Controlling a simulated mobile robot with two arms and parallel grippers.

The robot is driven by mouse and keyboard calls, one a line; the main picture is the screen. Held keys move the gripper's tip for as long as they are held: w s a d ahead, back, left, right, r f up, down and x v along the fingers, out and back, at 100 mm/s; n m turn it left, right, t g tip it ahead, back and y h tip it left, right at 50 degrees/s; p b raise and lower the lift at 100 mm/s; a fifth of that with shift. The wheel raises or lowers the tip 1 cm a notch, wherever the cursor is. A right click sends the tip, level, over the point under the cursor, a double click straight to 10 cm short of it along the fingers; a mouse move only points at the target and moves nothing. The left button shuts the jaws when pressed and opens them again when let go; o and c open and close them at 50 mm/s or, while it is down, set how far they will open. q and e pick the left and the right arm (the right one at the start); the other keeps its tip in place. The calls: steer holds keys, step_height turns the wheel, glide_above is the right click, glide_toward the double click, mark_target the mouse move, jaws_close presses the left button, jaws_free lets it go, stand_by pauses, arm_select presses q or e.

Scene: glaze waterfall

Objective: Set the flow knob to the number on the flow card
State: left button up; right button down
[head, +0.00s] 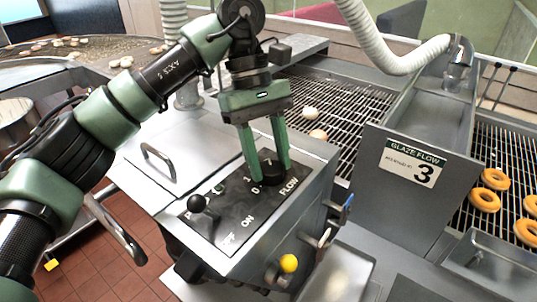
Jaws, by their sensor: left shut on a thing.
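The flow knob (266,173) is a dark round knob on the black control panel (240,219), beside the word FLOW. My left gripper (267,176) reaches down from above and is shut on the knob, one green finger on each side. A 0 and a 1 show left of the knob; other marks are partly hidden by the fingers. I cannot tell which number the knob points to. The flow card (412,163) on the grey housing reads GLAZE FLOW and a large 3. My right gripper is out of view.
A black ball-topped lever (197,203) stands on the panel near the OFF and ON labels. A white hose (385,50) arches behind. Orange rings (485,199) lie on the right conveyor. A lid handle (158,160) is left.

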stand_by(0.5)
arm_select(q)
steer(key=o, duration=1.4)
steer(key=shift+c, duration=0.2)
steer(key=v, duration=0.7)
steer(key=shift+w+r+p, duration=0.15)
steer(key=shift+r+p, duration=0.25)
steer(key=shift+p, duration=0.05)
